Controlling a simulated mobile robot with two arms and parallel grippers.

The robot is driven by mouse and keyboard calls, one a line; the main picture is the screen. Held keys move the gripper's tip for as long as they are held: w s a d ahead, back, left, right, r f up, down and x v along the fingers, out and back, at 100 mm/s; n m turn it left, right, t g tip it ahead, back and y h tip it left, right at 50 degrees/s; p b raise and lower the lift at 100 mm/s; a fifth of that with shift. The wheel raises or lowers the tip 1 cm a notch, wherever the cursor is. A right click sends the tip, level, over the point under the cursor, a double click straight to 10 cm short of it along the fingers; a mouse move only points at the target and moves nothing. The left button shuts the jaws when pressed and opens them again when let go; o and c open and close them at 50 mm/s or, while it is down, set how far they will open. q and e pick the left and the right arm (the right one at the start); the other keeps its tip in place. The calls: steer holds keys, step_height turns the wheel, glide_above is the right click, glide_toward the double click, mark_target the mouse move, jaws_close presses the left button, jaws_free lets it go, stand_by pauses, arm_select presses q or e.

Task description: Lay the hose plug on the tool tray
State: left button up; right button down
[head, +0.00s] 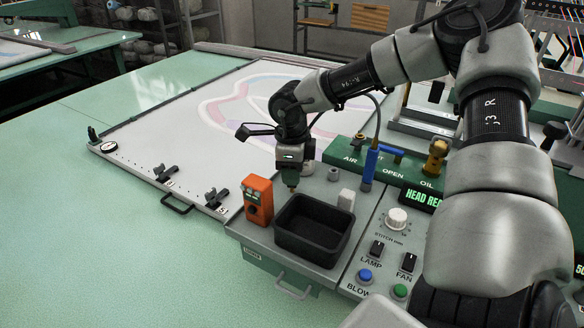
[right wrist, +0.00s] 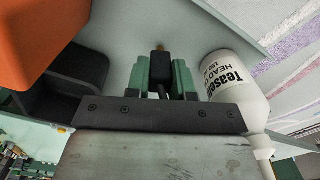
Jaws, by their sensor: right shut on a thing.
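My right gripper (head: 291,172) points down above the panel, beyond the far left edge of the tool tray. The tool tray (head: 288,242) is a black, open, rectangular bin and looks empty. Its dark wall also shows at the left of the right wrist view (right wrist: 75,75). My left gripper is not in view.
An orange box (head: 257,200) stands left of the tray. A white oil bottle (right wrist: 232,75) is close to the right gripper. The green table at left is clear.

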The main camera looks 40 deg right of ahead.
steer(key=shift+f+b, duration=0.2)
steer(key=shift+b, duration=0.2)
steer(key=c, duration=1)
jaws_free()
steer(key=shift+r+p, duration=0.45)
steer(key=shift+p, duration=0.05)
step_height(320, 180, up, 12)
steer(key=shift+f+b, duration=0.2)
steer(key=shift+b, duration=0.85)
